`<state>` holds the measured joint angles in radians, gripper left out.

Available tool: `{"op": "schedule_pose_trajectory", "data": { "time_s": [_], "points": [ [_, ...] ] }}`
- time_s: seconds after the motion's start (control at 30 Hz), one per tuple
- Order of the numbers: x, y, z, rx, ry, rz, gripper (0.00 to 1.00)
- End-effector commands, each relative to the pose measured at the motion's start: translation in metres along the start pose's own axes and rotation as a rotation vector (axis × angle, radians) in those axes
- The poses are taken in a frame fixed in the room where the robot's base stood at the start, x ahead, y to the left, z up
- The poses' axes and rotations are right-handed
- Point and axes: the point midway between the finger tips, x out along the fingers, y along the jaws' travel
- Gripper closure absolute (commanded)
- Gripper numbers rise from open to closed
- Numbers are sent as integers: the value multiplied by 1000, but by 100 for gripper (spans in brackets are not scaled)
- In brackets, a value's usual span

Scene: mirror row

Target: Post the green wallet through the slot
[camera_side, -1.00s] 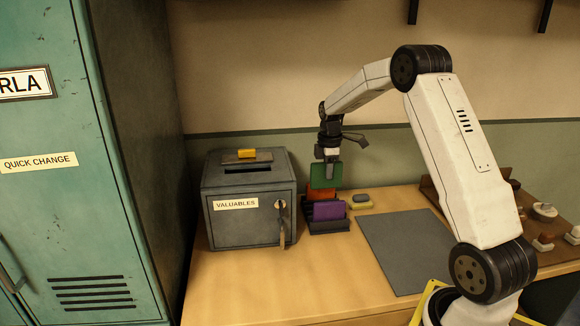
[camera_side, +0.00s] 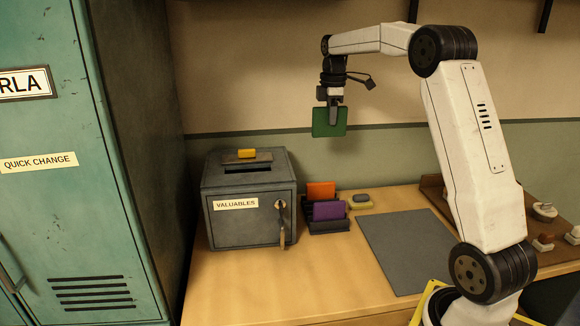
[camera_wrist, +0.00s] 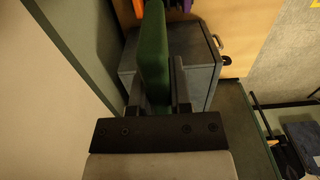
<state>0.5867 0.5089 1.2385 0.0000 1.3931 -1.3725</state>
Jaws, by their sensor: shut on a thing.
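The green wallet (camera_side: 329,121) is upright and held in the air, high above the desk and to the right of the box. My gripper (camera_side: 333,108) is shut on its upper part. In the wrist view the green wallet (camera_wrist: 154,50) stands between the two fingers of my gripper (camera_wrist: 160,85). The grey metal box (camera_side: 249,222) labelled VALUABLES sits on the desk at the left. Its dark slot (camera_side: 247,169) is in the top. The box also shows in the wrist view (camera_wrist: 200,72), partly hidden behind the wallet; its slot cannot be made out there.
A dark rack (camera_side: 328,227) beside the box holds an orange wallet (camera_side: 321,190) and a purple wallet (camera_side: 329,210). A yellow block (camera_side: 247,153) sits on the box top behind the slot. A soap dish (camera_side: 360,202) and a grey mat (camera_side: 408,248) lie to the right.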

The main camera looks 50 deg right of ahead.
Motion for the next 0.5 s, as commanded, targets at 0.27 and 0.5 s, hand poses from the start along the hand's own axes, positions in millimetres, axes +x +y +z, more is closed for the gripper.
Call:
{"op": "schedule_pose_trajectory", "data": {
  "time_s": [0.27,0.5],
  "points": [
    [-21,4,-32,-6,0,-1,100],
    [-22,5,-96,-7,0,-1,100]
  ]
}}
